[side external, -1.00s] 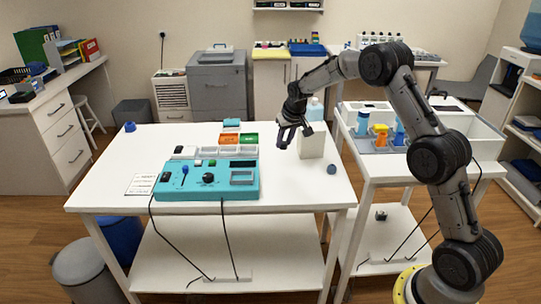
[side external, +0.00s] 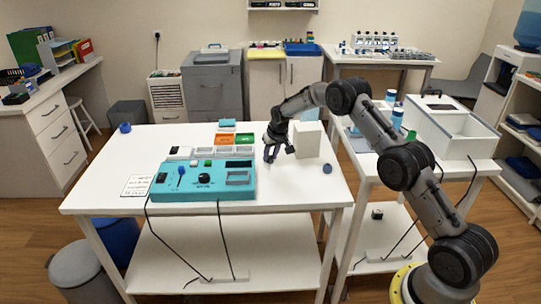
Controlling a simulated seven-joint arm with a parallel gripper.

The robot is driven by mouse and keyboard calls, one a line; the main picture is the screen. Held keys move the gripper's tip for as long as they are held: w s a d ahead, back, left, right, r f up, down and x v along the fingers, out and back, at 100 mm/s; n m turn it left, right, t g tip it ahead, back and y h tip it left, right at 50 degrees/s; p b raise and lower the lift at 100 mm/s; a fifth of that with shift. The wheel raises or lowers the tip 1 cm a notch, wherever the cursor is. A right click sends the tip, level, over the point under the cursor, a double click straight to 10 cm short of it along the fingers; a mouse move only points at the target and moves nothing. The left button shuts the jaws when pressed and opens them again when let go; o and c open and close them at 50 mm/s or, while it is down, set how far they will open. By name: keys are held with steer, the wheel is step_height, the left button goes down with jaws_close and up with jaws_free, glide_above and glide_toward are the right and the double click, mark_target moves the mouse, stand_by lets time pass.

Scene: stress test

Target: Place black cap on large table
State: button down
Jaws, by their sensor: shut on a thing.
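The large white table (side external: 110,198) fills the middle of the side external view. My gripper (side external: 279,155) points down low over its right half, just right of the teal control panel (side external: 208,182) and left of a white block (side external: 307,141). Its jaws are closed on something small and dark. I cannot make out its shape against the dark fingers, so I cannot tell that it is the black cap. I cannot tell whether the held thing touches the tabletop.
A dark blue round object (side external: 327,168) lies near the table's right edge. White, orange and green trays (side external: 244,138) stand behind the panel. The front left tabletop is mostly clear. A side table (side external: 372,165) stands at right.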

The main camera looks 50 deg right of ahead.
steer(key=shift+f, duration=0.1)
steer(key=c, duration=0.6)
jaws_free()
steer(key=shift+r, duration=0.2)
steer(key=v, duration=1.2)
